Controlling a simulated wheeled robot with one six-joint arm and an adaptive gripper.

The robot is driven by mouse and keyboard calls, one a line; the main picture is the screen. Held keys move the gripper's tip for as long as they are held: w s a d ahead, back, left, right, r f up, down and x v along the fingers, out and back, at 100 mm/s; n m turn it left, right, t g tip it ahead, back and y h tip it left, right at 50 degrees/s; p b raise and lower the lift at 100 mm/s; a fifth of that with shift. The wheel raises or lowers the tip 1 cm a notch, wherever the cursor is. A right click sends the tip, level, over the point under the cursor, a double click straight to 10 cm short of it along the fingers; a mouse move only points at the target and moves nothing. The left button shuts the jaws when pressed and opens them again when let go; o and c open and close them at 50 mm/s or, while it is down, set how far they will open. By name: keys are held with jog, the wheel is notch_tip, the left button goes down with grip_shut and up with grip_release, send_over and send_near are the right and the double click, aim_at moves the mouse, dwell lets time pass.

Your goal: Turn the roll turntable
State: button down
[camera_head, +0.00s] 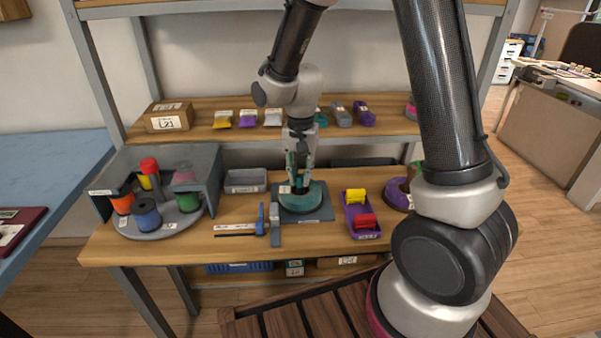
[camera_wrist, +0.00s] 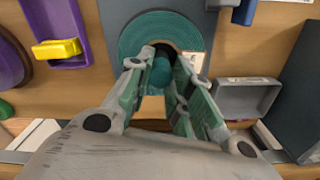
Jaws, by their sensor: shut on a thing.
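The roll turntable (camera_head: 172,228) is a round grey plate at the left of the bench, partly under a grey hood. It carries orange, blue, green and red-topped rolls. My gripper (camera_head: 299,184) is well to its right, pointing down over a teal round piece (camera_head: 302,203) on a dark grey mat. In the wrist view my gripper (camera_wrist: 162,68) has its fingers on either side of a teal knob (camera_wrist: 162,75) at the middle of the round piece (camera_wrist: 150,28), shut on it. The turntable is not in the wrist view.
A purple tray (camera_head: 347,213) with yellow and red pieces stands right of the mat (camera_head: 312,216). A grey bin (camera_head: 245,181) stands behind, between turntable and mat. Blue and grey tools (camera_head: 262,218) lie in front. A shelf (camera_head: 235,134) with a box and several packets is above.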

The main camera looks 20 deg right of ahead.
jog(key=shift+m, duration=2.6)
jog(key=shift+m, duration=0.7)
jog(key=c, duration=1.2)
grip_release()
jog(key=shift+c, duration=0.2)
notch_tip(320, 180, up, 12)
